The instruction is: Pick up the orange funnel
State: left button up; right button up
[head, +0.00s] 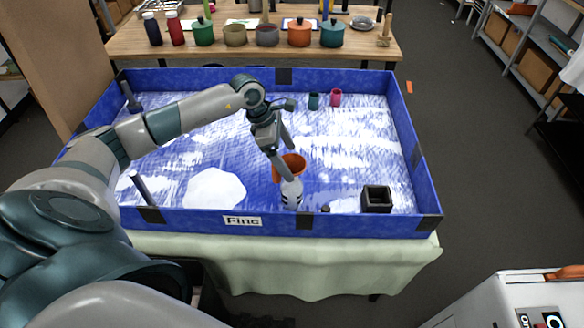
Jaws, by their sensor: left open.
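The orange funnel (292,161) sits at the top of a pale bottle with dark bands (291,192), near the front wall of the blue-walled box. My left gripper (284,164) reaches down from above with its fingers spread around the funnel. One finger passes in front of the funnel's left side and hides part of it. Whether the fingers touch the funnel cannot be told. My right gripper is not in view.
The blue box (335,224) holds a black square cup (376,198), a teal cup (313,101), a pink cup (336,97) and a white patch (215,189). A wooden table (375,49) with pots and bottles stands behind. The box's right middle is clear.

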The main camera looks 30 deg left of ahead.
aim_at(292, 164)
pick_arm(q)
jog(key=shift+p+x, duration=0.5)
jog(key=shift+x, duration=1.3)
jog(key=c, duration=1.2)
